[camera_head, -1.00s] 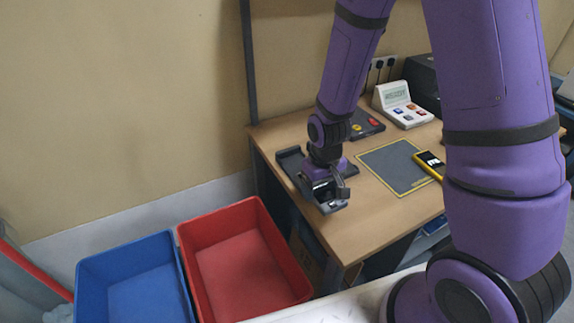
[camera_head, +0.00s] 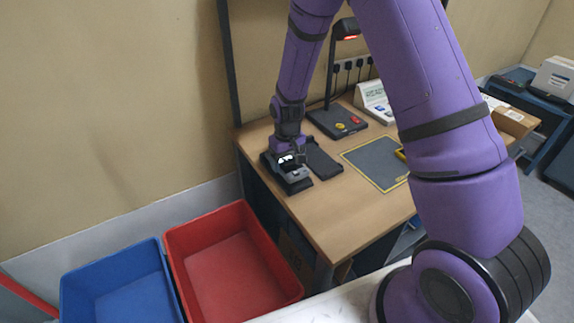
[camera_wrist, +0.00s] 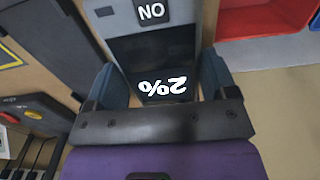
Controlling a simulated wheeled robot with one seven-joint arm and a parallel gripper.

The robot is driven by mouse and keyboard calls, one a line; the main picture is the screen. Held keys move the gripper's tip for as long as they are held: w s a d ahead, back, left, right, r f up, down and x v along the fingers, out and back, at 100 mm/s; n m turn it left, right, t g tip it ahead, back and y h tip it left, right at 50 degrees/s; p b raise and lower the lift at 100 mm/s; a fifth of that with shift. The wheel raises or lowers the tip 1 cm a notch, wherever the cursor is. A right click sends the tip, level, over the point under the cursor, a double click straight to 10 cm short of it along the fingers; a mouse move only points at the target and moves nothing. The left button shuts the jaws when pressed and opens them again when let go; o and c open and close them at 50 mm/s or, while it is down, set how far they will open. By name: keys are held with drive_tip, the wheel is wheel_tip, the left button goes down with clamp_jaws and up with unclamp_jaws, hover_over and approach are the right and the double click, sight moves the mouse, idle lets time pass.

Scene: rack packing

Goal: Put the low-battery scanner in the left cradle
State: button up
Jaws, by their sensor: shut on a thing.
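The grey scanner (camera_wrist: 115,22) fills the middle of the wrist view. Its dark screen reads "2%" upside down, and a label on it reads "NO". My gripper (camera_wrist: 155,88) is shut on it, with one blue-grey finger on each side. In the head view the scanner (camera_head: 291,168) is at the left black cradle (camera_head: 304,186), under my gripper (camera_head: 288,158). I cannot tell whether it is fully seated or just above. The right cradle (camera_head: 323,161) beside it looks empty.
A grey mat with a yellow border (camera_head: 378,163) lies to the right, with a yellow item (camera_head: 400,154) partly behind my arm. A lamp on a black base (camera_head: 337,122) and a white display unit (camera_head: 372,98) stand behind. Red (camera_head: 235,265) and blue (camera_head: 120,285) bins stand at left.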

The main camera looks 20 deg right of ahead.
sight(287, 161)
drive_tip(key=shift+f, duration=0.95)
drive_tip(key=shift+f, duration=0.15)
drive_tip(key=o, duration=1)
wheel_tip(287, 161, up, 12)
drive_tip(key=shift+r, duration=0.2)
